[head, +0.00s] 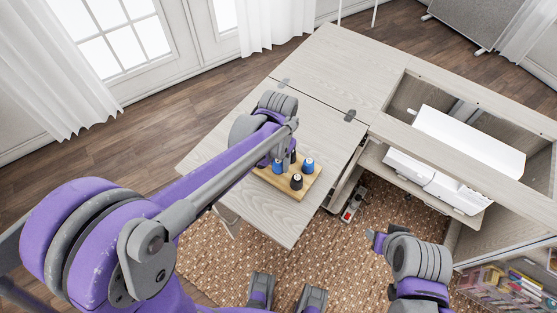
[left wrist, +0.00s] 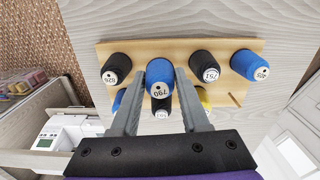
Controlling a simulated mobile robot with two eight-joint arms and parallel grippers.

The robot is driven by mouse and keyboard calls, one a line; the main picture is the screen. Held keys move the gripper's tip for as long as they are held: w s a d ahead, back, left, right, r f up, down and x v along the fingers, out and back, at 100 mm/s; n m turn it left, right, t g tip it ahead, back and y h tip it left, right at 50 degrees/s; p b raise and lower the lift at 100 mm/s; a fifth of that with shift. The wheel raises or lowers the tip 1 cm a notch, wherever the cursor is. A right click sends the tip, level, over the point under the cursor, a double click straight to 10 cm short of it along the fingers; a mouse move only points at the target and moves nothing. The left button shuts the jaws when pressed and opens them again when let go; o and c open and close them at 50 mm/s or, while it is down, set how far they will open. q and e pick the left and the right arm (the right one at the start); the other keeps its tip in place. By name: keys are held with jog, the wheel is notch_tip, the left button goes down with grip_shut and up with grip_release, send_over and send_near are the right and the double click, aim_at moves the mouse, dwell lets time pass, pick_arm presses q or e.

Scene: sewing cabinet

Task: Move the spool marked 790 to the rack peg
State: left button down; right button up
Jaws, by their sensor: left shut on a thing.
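The blue spool marked 790 (left wrist: 160,78) is between the fingers of my left gripper (left wrist: 156,92) in the left wrist view. The gripper is shut on it. The spool looks larger than its neighbours and overlaps the spool behind it, so it seems raised above the board. The wooden rack (left wrist: 140,48) lies under it on the tabletop; it also shows in the head view (head: 283,185). A thin, bare peg (left wrist: 236,98) shows at the rack's right side. In the head view my left forearm hides part of the rack. My right gripper (head: 377,241) is low at the right, its jaws unclear.
Other spools stand on the rack: black 826 (left wrist: 117,68), black 751 (left wrist: 204,66), blue 485 (left wrist: 249,65), and a partly hidden yellow one (left wrist: 205,100). A white sewing machine (head: 468,140) sits in the cabinet at right. The tabletop (head: 325,125) beyond the rack is clear.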

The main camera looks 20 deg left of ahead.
pick_arm(q)
jog(key=shift+f+b, duration=0.45)
jog(key=shift+f, duration=0.2)
jog(key=shift+c, duration=1.6)
grip_release()
notch_tip(320, 180, up, 11)
jog(key=p, duration=0.1)
jog(key=shift+f, duration=0.1)
jog(key=s+a+f+n+t+p, duration=0.1)
jog(key=s+a+t, duration=0.1)
jog(key=s, duration=0.5)
jog(key=s+a+f+n+t+p, duration=0.1)
jog(key=s+a+n+t+p, duration=0.1)
jog(key=s, duration=0.5)
jog(key=a+t, duration=0.1)
jog(key=a, duration=0.1)
jog(key=shift+a+p, duration=0.3)
